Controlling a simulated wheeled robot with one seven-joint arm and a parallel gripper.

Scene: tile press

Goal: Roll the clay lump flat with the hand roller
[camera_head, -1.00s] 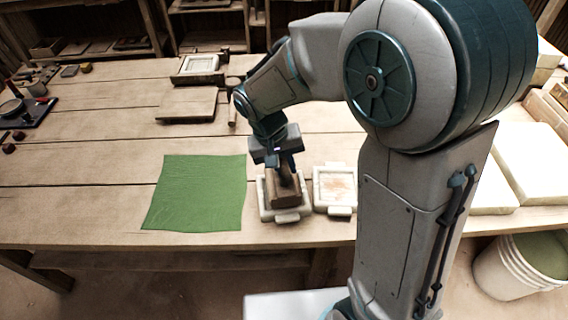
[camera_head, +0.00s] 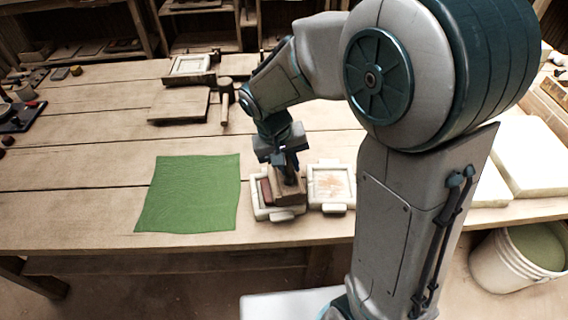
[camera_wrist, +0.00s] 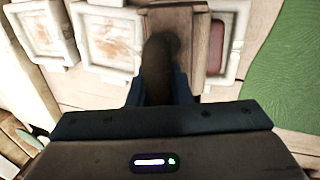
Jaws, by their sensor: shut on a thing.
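My gripper (camera_head: 286,164) is shut on the dark upright handle (camera_wrist: 158,65) of a wooden block (camera_head: 289,190); the block also shows in the wrist view (camera_wrist: 205,42). The block is over the right part of a white tile mould (camera_head: 260,212). A strip of red-brown clay (camera_head: 266,190) shows inside the mould, left of the block; in the wrist view this clay (camera_wrist: 216,45) is on the block's right. Whether the block touches the clay I cannot tell. A roller-like wooden tool (camera_head: 227,100) lies farther back. No loose clay lump shows.
A second white mould (camera_head: 331,187) with tan residue stands close on the right. A green cloth (camera_head: 188,194) lies flat on the left. A wooden board (camera_head: 179,105) and a framed mould (camera_head: 190,68) are farther back. A white bucket (camera_head: 510,262) stands on the floor.

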